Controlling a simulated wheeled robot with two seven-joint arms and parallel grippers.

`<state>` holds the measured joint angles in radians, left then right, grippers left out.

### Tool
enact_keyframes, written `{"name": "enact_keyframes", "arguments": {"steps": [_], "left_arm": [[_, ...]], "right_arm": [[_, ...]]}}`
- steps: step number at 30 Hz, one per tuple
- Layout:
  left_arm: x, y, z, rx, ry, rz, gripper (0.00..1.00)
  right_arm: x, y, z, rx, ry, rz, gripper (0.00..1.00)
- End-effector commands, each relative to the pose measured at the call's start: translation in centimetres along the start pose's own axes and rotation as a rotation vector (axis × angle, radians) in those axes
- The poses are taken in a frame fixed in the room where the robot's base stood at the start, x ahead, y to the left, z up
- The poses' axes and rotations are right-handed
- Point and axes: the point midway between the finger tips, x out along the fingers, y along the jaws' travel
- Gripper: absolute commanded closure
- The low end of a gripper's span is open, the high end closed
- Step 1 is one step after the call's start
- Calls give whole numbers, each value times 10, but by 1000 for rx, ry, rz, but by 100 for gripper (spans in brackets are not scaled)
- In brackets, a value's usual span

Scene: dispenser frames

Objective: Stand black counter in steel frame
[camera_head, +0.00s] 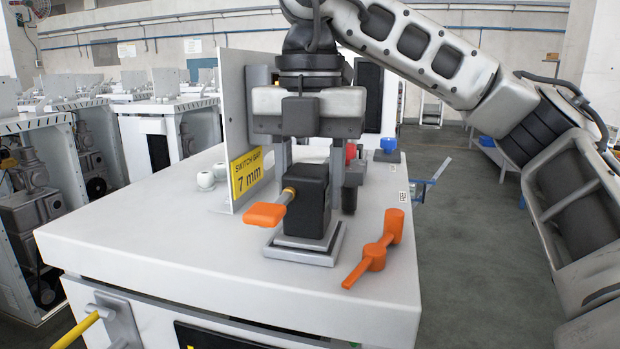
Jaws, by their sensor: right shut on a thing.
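My right gripper (310,155) comes down from above, shut on the black counter (312,203), a dark upright box. The counter is upright, directly over the low square steel frame (303,256) on the white top. Its lower end is at the frame; I cannot tell whether it rests fully inside. An orange handle (264,214) with a brass neck sticks out to the left at the counter's side. My left gripper is not in view.
An orange lever (374,255) lies to the right. White knobs (206,180) are at the left, a blue-topped part (388,149) behind. The front of the white top (200,255) is clear.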

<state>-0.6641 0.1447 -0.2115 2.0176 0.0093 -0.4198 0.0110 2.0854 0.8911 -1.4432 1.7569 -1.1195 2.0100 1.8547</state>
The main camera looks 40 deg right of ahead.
Motion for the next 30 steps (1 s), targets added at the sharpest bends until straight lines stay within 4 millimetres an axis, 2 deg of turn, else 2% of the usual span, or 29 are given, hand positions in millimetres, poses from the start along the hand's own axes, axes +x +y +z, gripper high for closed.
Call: {"name": "enact_keyframes", "arguments": {"steps": [14, 15, 17, 30], "left_arm": [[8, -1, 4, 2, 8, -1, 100], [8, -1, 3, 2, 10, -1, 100], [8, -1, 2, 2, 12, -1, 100], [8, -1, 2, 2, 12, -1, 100]], "right_arm": [[13, 0, 0, 0, 0, 1, 91], [12, 0, 0, 0, 0, 2, 50], [11, 0, 0, 0, 0, 1, 33], [12, 0, 0, 0, 0, -1, 33]]}}
